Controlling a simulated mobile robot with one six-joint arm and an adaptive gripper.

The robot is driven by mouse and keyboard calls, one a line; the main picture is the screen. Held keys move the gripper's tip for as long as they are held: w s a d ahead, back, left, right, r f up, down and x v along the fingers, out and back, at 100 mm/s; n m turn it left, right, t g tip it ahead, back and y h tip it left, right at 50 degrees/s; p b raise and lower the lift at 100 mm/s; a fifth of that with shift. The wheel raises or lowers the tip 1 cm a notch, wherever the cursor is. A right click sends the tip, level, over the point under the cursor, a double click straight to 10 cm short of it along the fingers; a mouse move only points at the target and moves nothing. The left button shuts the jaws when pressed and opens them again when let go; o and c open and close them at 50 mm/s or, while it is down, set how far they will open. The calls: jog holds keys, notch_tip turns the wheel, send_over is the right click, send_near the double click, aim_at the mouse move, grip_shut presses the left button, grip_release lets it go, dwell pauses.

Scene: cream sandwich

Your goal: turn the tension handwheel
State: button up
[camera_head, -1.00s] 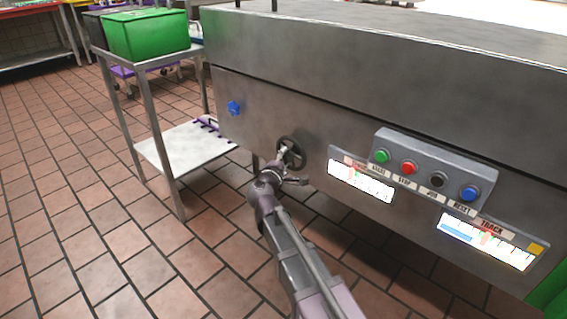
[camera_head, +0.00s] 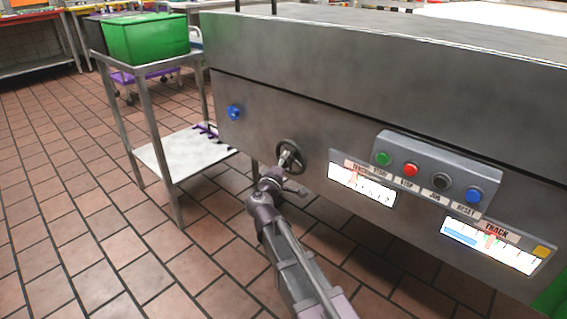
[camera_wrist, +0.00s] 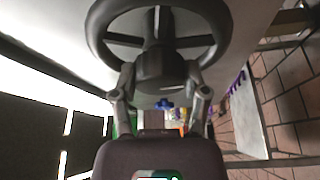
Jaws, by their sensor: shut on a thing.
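The tension handwheel (camera_head: 293,148) is a dark spoked wheel on the front of the grey steel machine (camera_head: 345,125), left of the button panel. It fills the top of the wrist view (camera_wrist: 100,28). My gripper (camera_head: 287,160) is at the wheel, and in the wrist view my gripper (camera_wrist: 160,84) has a finger on each side of the dark hub. The jaws are shut on the hub below the rim. The tension gauge (camera_head: 361,184) is a lit white panel right of the wheel, with a red pointer left of its middle.
A button panel (camera_head: 430,172) with green, red, black and blue buttons is right of the wheel. The track gauge (camera_head: 490,243) is below it. A blue knob (camera_head: 234,113) is at the left. A steel cart (camera_head: 157,165) with a green bin (camera_head: 146,38) stands left of the machine.

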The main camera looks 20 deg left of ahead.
jog(key=o, duration=1.1)
jog(key=shift+o, duration=0.2)
jog(key=shift+r+n+p, duration=0.1)
jog(key=shift+n+p, duration=0.45)
jog(key=shift+n, duration=0.15)
